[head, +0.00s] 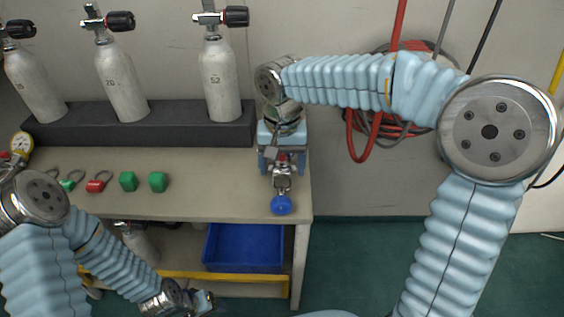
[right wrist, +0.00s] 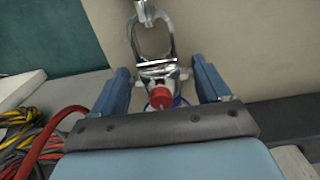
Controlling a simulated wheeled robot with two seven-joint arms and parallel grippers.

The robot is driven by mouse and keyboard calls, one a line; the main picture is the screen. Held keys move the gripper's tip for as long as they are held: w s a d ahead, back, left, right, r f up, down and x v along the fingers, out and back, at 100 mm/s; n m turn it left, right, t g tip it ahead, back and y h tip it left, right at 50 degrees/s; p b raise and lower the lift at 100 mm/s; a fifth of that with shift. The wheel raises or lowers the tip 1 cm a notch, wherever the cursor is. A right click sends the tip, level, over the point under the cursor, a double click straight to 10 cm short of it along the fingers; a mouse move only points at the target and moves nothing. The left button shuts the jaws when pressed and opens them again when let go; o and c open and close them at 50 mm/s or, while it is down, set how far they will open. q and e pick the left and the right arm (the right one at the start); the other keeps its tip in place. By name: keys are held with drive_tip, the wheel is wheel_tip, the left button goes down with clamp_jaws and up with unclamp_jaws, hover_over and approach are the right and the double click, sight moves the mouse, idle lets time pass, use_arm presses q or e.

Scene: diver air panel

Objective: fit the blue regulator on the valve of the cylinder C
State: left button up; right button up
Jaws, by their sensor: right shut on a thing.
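My right gripper (head: 282,160) is shut on the blue regulator, a metal fitting with a round blue knob (head: 281,205). It holds the regulator over the right end of the bench, in front of the rack. In the right wrist view, the regulator's metal yoke (right wrist: 135,38) extends beyond the fingers, with a red round part (right wrist: 161,98) between them. Three pale cylinders with black-knobbed valves stand in the rack: one at left (head: 38,88), one marked 20 (head: 122,82), one marked 52 (head: 220,80). No letter C is readable. My left gripper (head: 204,301) is low at bottom left; its jaw opening is unclear.
The black rack (head: 180,130) runs along the back of the bench (head: 215,185). A blue bin (head: 245,247) is below. Red hose (head: 362,150) hangs on the wall.

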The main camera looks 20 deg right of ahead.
sight(282, 157)
drive_tip(key=o, duration=1.5)
wheel_tip(282, 157, up, 14)
drive_tip(key=shift+f+p, duration=0.1)
drive_tip(key=shift+p, duration=0.85)
